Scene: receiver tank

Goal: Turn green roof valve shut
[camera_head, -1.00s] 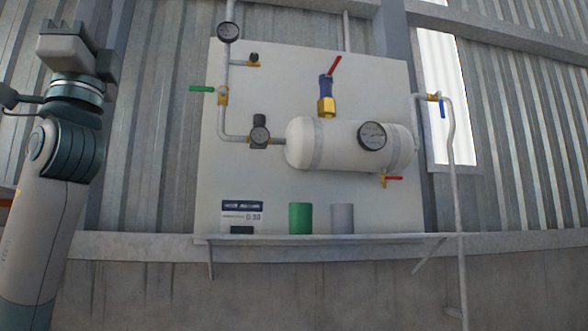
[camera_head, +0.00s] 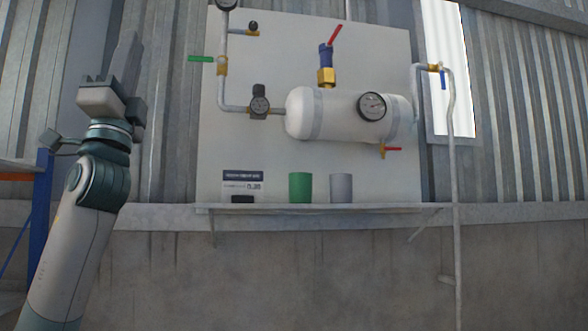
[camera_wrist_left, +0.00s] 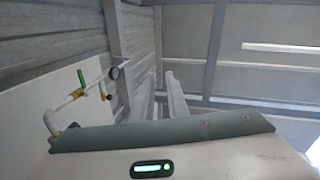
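The green-handled valve (camera_head: 200,58) sits on the vertical pipe at the left of the white panel. Its green lever points left, sideways from the pipe, with a brass body at the pipe. The lever also shows in the left wrist view (camera_wrist_left: 81,78), at the left. My left gripper (camera_head: 126,58) is left of the valve, pointing up and apart from it. Its fingers overlap in the head view, so I cannot tell whether they are open or shut. No object shows in it. My right gripper is not in view.
A white tank (camera_head: 345,115) with a gauge is mounted on the panel (camera_head: 250,170). A red lever (camera_head: 335,35) tops it. Below, a shelf (camera_head: 320,207) holds a green cup (camera_head: 300,187) and a grey cup (camera_head: 341,188). A blue-handled valve (camera_head: 443,80) is at right.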

